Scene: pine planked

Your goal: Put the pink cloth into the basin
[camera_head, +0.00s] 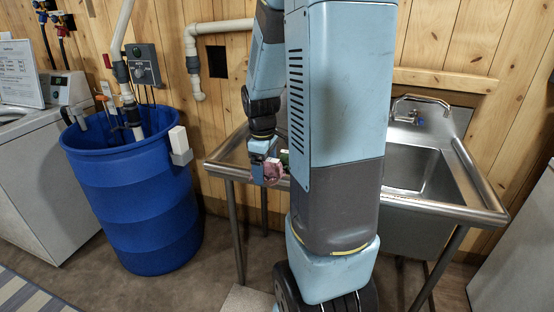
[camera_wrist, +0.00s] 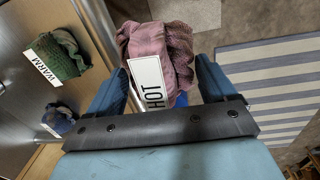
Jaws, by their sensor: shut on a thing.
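The pink cloth (camera_wrist: 149,45) is bunched between the two blue fingers of my gripper (camera_wrist: 160,82). A white tag reading HOT (camera_wrist: 150,85) lies across the cloth. In the head view the pink cloth (camera_head: 272,173) shows just below my gripper (camera_head: 264,160), near the front left edge of the steel sink table. My gripper is shut on the cloth. The steel basin (camera_head: 408,168) is at the right of that table, and my own body hides part of it and the table's middle.
In the wrist view a green cloth (camera_wrist: 62,62) tagged WARM and a blue cloth (camera_wrist: 57,118) with a white tag lie on the steel top. A faucet (camera_head: 420,104) stands behind the basin. A blue barrel (camera_head: 135,195) is at left. A striped rug (camera_wrist: 275,85) covers the floor.

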